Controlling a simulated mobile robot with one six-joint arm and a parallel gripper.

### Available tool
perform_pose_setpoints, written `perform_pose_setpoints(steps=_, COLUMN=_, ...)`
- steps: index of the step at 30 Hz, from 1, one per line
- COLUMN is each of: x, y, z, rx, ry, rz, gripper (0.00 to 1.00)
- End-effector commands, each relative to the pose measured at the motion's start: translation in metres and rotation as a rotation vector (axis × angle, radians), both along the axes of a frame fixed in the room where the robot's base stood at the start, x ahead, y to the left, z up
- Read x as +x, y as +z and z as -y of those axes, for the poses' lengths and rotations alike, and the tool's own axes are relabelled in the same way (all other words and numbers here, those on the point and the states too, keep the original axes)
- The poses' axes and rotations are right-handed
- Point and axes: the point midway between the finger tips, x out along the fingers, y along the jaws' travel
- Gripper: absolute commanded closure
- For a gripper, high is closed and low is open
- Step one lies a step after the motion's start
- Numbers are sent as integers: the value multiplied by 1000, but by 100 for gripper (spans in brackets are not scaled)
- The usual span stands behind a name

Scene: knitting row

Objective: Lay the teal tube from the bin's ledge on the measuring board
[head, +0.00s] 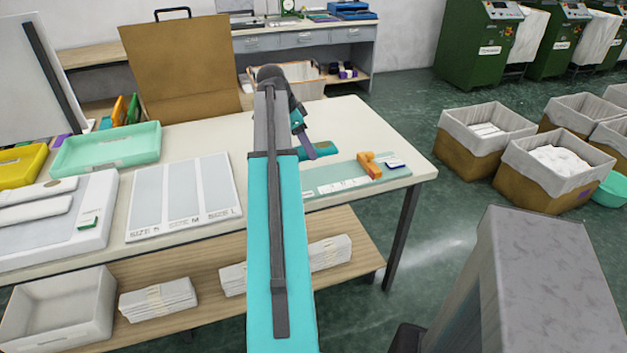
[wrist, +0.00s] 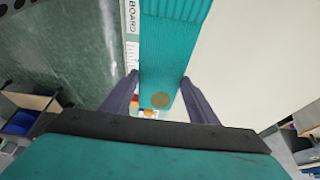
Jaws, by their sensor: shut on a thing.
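The teal tube (wrist: 172,55), a flat ribbed knit piece with a round tan spot, runs between the two dark fingers of my gripper (wrist: 160,80) in the wrist view. My gripper (head: 312,150) is shut on it. In the head view part of the teal tube (head: 322,151) shows by the fingers, over the back edge of the pale green measuring board (head: 340,184). The board's lettered, ruled edge (wrist: 132,28) shows beside the tube in the wrist view. My arm hides the board's left end. I cannot tell whether the tube touches the board.
An orange tool (head: 369,164) and a small blue-and-white item (head: 396,163) occupy the board's right end. A size chart (head: 183,197) lies left of my arm, with a mint tray (head: 105,149) behind it. The table's back right is clear.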

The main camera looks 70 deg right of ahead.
Motion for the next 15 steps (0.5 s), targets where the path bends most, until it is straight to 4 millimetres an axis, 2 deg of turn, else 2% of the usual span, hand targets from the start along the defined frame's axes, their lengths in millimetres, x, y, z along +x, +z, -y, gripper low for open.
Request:
perform_pose_setpoints(steps=8, x=0, y=-6, z=-1, rx=1, ry=1, rz=-1, gripper=67)
perform_pose_setpoints(steps=15, x=0, y=-32, z=-1, rx=2, ry=2, rz=-1, gripper=67)
